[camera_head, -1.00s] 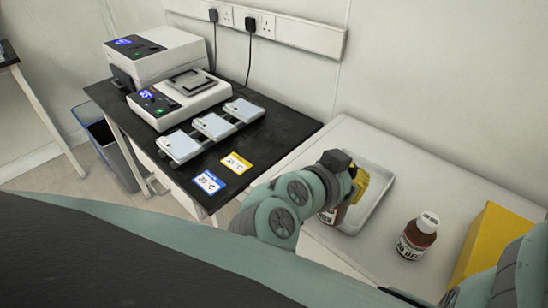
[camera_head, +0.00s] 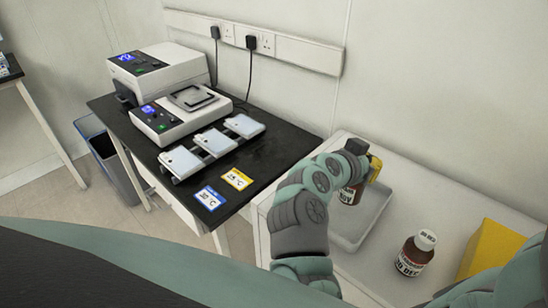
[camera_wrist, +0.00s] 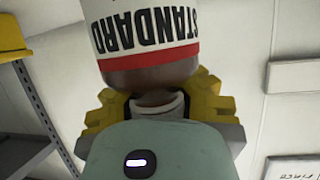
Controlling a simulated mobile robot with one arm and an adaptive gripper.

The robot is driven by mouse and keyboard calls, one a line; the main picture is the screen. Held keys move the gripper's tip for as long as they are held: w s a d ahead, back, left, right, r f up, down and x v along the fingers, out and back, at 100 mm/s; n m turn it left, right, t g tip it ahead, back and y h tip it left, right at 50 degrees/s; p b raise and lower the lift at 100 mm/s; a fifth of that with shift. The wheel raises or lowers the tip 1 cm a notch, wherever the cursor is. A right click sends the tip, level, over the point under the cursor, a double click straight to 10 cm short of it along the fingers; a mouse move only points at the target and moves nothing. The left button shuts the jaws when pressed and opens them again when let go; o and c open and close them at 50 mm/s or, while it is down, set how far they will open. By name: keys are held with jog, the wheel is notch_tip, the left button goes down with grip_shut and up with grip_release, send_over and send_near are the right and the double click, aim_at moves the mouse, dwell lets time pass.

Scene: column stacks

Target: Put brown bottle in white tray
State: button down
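My gripper (camera_head: 372,168) has yellow fingers and is shut on the neck of a brown bottle (camera_head: 347,195) with a white label. In the wrist view the bottle (camera_wrist: 140,75) fills the upper middle, its label reads "STANDARD" upside down, and the yellow fingers (camera_wrist: 158,108) sit on both sides of its neck. The white tray (camera_head: 372,222) lies on the white bench. The held bottle is at the tray's far left part in the head view; I cannot tell whether it touches the tray floor. My arm hides the tray's left side.
Another brown bottle (camera_head: 412,255) with a white cap stands upright on the white bench, right of the tray. A yellow box (camera_head: 488,250) is further right. A black-topped table (camera_head: 262,150) with devices and label cards stands left. The wall is behind.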

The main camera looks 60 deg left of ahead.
jog(key=shift+f, duration=1.65)
jog(key=shift+f, duration=0.15)
jog(key=c, duration=1.7)
grip_release()
jog(key=o, duration=0.6)
jog(key=shift+s, duration=0.1)
jog(key=shift+c, duration=0.2)
jog(key=shift+r, duration=0.25)
jog(key=shift+s, duration=0.35)
jog(key=b+v, duration=0.1)
jog(key=v, duration=1)
